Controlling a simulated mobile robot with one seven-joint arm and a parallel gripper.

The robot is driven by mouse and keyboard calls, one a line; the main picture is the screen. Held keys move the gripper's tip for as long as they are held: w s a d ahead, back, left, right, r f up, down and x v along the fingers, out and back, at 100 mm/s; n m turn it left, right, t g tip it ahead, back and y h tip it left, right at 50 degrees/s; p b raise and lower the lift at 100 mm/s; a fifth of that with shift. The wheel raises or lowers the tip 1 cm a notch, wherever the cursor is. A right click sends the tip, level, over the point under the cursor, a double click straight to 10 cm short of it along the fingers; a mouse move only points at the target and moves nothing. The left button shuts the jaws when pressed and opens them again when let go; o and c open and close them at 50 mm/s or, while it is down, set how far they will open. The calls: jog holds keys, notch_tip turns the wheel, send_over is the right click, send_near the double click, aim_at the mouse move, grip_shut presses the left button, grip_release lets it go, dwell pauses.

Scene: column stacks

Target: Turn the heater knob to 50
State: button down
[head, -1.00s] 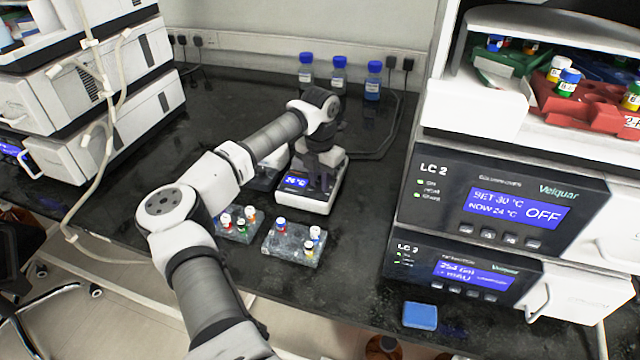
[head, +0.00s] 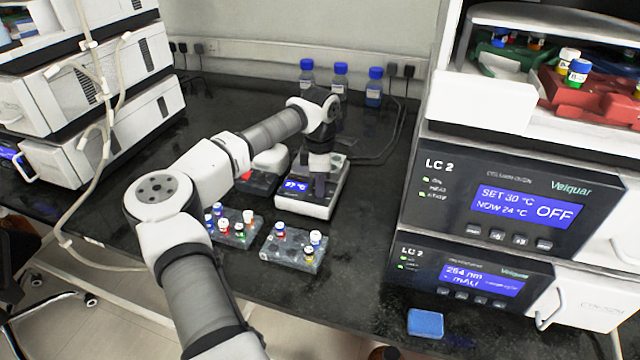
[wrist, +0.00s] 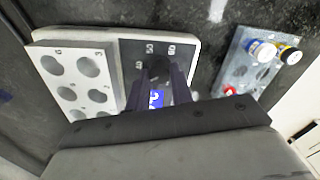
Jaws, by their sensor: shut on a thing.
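The heater (head: 325,200) is a white box with a blue display (head: 296,186) on its front, on the dark bench; the display digits are too small to read surely. In the wrist view its top shows a pale block with round holes (wrist: 68,78) and a dark panel with printed numbers (wrist: 172,49). The dark knob (wrist: 158,67) on that panel is mostly hidden between my fingers. My gripper (head: 318,193) points down over the heater. In the wrist view, my gripper (wrist: 160,78) is shut on the knob.
Two vial racks (head: 292,252) (head: 232,238) stand in front of the heater. A dark device (head: 256,183) is left of it, and blue-capped bottles (head: 340,80) are behind. LC 2 units (head: 500,205) stand right, with a blue block (head: 426,323) before them. Bench right of the heater is clear.

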jog(key=m, duration=0.4)
jog(key=shift+w+m, duration=0.1)
jog(key=shift+m, duration=0.3)
jog(key=m, duration=0.9)
jog(key=shift+d, duration=0.1)
jog(key=shift+m, duration=2.3)
jog(key=c, duration=1.2)
grip_release()
jog(key=shift+c, duration=0.2)
